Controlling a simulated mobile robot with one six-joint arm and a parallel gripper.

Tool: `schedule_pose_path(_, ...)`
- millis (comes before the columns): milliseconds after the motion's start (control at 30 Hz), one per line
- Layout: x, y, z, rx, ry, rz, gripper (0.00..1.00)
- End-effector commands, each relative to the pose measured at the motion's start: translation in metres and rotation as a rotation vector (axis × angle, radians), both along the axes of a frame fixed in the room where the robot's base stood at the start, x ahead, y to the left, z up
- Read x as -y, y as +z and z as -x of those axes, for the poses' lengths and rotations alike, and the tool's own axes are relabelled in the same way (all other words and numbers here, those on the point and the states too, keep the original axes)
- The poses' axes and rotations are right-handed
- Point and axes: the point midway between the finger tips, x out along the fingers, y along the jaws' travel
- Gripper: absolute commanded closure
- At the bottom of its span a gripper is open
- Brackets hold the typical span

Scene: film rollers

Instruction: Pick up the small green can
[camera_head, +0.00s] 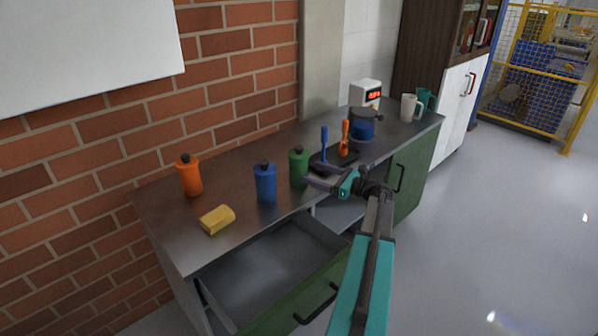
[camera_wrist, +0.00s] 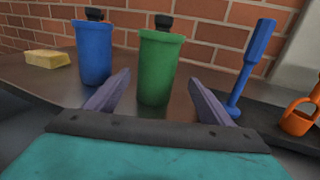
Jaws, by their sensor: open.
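The small green can (camera_head: 298,167) has a dark cap and stands upright on the metal worktop, between a blue can and a dark tray. In the wrist view the green can (camera_wrist: 158,66) stands straight ahead, between and just beyond the open fingers. My gripper (camera_head: 308,182) is at the front edge of the worktop, beside the green can. It also shows in the wrist view (camera_wrist: 160,95), with its two purple-grey fingers spread apart and nothing between them that I can see held.
A blue can (camera_head: 265,184) stands close on the left, with a yellow sponge (camera_head: 217,220) and an orange can (camera_head: 189,176) farther left. The dark tray (camera_head: 322,168) with a blue and an orange tool is on the right. An open drawer (camera_head: 270,275) juts out below.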

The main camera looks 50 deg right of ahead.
Motion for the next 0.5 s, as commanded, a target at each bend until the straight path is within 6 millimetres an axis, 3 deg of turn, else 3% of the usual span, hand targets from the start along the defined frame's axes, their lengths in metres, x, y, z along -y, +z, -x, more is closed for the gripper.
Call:
schedule_pose_path(133, -0.0020, 0.0001, -0.0089, 0.000, -0.001, 0.000, 0.25)
schedule_pose_path(500, -0.0024, 0.0001, -0.0101, 0.000, -0.001, 0.000, 0.25)
